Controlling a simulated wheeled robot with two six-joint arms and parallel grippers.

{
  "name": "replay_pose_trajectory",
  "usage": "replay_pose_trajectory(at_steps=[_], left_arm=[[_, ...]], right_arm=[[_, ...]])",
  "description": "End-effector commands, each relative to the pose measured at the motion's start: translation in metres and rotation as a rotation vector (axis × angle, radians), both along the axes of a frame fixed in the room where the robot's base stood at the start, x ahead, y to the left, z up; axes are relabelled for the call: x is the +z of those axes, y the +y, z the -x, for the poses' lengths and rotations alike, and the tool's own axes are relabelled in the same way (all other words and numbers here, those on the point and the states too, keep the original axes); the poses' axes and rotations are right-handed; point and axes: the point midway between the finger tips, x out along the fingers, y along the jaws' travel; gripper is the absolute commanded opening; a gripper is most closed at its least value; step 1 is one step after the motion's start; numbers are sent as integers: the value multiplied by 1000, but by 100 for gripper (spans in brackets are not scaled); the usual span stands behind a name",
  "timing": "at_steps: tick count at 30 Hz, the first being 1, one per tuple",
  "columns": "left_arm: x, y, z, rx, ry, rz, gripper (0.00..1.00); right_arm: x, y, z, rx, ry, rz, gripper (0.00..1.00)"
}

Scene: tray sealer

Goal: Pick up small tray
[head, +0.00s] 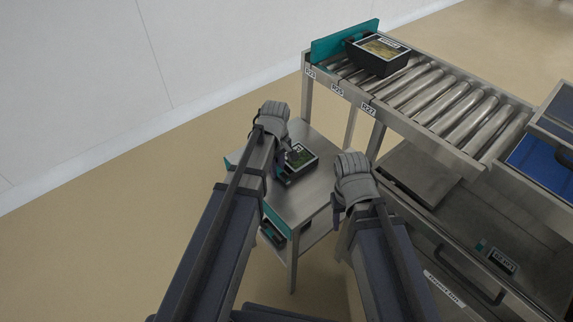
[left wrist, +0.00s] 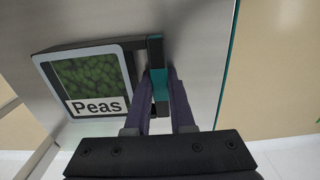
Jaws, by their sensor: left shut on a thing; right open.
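The small tray (head: 306,157) is black with a green printed top and lies on a small metal side table (head: 322,183). In the left wrist view the tray (left wrist: 128,53) shows a picture of peas and the word "Peas". My left gripper (head: 284,165) is at the tray's left side in the head view. I cannot tell whether the tray is lifted off the table. My right gripper (head: 338,208) is open and empty, to the right; its fingers are mostly hidden.
A roller conveyor (head: 440,95) runs at the upper right, with a larger black tray (head: 380,54) against a teal end plate (head: 343,42). Floor on the left is clear.

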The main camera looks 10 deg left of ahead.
Motion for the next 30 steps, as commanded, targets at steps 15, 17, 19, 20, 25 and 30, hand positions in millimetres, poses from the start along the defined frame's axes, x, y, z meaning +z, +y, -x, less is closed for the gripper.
replay_pose_trajectory(at_steps=[15,17,19,20,25,30], left_arm=[[48,0,0,0,0,0,0],[57,0,0,0,0,0,0],[69,0,0,0,0,0,0],[74,0,0,0,0,0,0],[95,0,0,0,0,0,0],[101,0,0,0,0,0,0]], right_arm=[[48,0,0,0,0,0,50],[57,0,0,0,0,0,50],[69,0,0,0,0,0,50],[74,0,0,-1,0,0,50],[95,0,0,-1,0,0,50],[101,0,0,-1,0,0,50]])
